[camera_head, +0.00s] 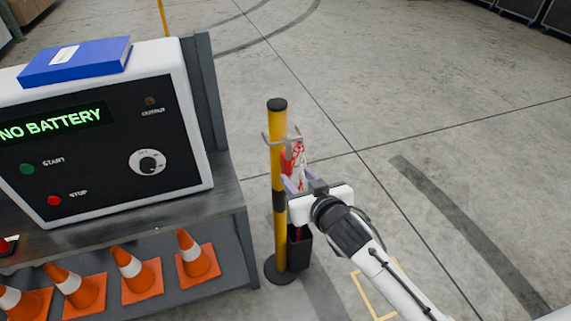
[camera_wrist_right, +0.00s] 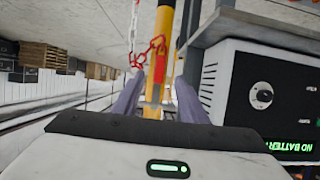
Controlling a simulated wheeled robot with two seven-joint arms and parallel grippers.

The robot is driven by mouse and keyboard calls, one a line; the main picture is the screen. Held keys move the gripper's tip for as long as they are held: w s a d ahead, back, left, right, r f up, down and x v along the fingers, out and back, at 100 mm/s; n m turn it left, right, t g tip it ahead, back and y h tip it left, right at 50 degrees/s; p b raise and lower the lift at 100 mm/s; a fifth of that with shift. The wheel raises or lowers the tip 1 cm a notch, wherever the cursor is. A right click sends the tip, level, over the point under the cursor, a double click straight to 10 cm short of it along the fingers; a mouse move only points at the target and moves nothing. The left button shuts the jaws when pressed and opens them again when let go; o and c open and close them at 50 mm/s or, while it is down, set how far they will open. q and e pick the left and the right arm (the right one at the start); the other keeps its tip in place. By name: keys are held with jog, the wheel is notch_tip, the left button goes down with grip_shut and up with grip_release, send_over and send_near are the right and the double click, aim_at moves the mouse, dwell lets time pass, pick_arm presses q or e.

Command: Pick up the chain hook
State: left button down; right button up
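The red chain hook (camera_wrist_right: 158,66) shows in the right wrist view in front of the yellow post (camera_wrist_right: 164,25), between and beyond my fingertips. A red and white chain (camera_wrist_right: 133,35) runs beside it. In the head view the chain (camera_head: 300,160) hangs at the bracket (camera_head: 282,138) of the yellow and black post (camera_head: 278,170); the hook is hard to tell apart from the chain there. My right gripper (camera_head: 297,181) is just below and to the right of the bracket. It also shows in the right wrist view (camera_wrist_right: 158,82), its fingers apart with nothing clearly held between them. My left gripper is out of view.
A battery-charger-like box (camera_head: 110,140) reading NO BATTERY stands on a grey bench (camera_head: 230,195) left of the post, with a blue book (camera_head: 75,62) on top. Orange cones (camera_head: 195,258) stand below. A black container (camera_head: 300,247) is at the post. Floor to the right is clear.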

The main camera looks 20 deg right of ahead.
aim_at(288, 167)
jog(key=b+x, duration=0.1)
jog(key=x, duration=0.9)
jog(key=shift+r, duration=0.15)
grip_shut()
